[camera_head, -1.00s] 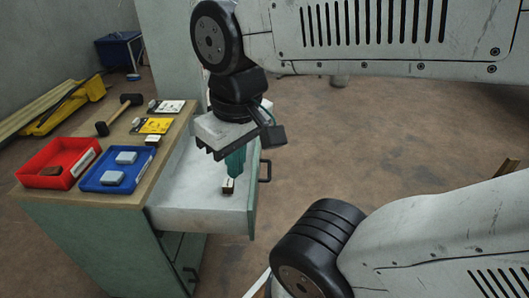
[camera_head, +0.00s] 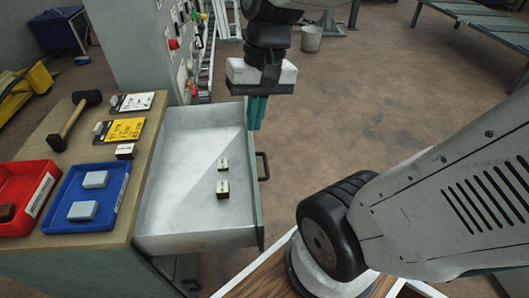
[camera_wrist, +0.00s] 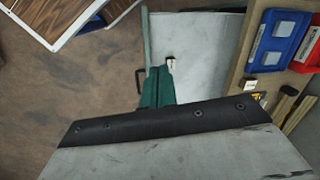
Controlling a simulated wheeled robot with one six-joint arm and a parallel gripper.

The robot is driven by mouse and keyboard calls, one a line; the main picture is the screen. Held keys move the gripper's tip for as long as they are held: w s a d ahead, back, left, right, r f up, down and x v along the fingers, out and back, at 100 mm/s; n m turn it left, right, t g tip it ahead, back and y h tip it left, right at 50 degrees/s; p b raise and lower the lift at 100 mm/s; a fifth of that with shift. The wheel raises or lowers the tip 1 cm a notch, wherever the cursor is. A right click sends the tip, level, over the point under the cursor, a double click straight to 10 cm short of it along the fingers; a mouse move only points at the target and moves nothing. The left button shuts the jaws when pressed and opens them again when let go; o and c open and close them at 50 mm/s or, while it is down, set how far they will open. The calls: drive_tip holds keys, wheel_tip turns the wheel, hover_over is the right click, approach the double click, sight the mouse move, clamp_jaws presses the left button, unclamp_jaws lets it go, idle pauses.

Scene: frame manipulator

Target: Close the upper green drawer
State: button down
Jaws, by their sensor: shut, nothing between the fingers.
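The upper green drawer (camera_head: 190,205) stands pulled out to the right of the cabinet, with a pale interior. Its green front carries a dark handle (camera_head: 262,166), which also shows in the wrist view (camera_wrist: 139,83). Two small labelled blocks lie inside, one farther (camera_head: 223,165) and one nearer (camera_head: 223,189). My gripper (camera_head: 257,122) has green fingers pointing down, shut and empty. In the head view it appears by the drawer's far right corner; I cannot tell its exact height or whether it touches. In the wrist view the fingers (camera_wrist: 158,82) overlap the drawer front.
The cabinet top (camera_head: 135,190) holds a red tray (camera_head: 40,205), a blue tray (camera_head: 118,207) with two grey blocks, a mallet (camera_head: 75,118) and cards. A control panel cabinet (camera_head: 145,50) stands behind. Floor (camera_head: 350,125) right of the drawer is clear.

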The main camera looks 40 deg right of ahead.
drive_tip(key=w+d+f+m+y, duration=0.3)
drive_tip(key=w+d+f+m, duration=0.3)
drive_tip(key=w, duration=0.1)
drive_tip(key=w+d+f+m+t+y, duration=0.2)
drive_tip(key=d+f+m+t, duration=0.3)
drive_tip(key=d+f+m, duration=1.1)
drive_tip(key=n, duration=0.2)
approach(266, 163)
drive_tip(key=w+a+f, duration=0.3)
drive_tip(key=a, duration=0.1)
drive_tip(key=shift+w+a+r, duration=0.1)
drive_tip(key=shift+w+a, duration=0.15)
drive_tip(key=shift+a, duration=0.2)
drive_tip(key=shift+w+a+r, duration=0.1)
drive_tip(key=shift+w+a, duration=0.2)
drive_tip(key=shift+a, duration=0.15)
drive_tip(key=shift+w+a, duration=0.3)
drive_tip(key=shift+a, duration=0.15)
drive_tip(key=shift+w+a, duration=0.1)
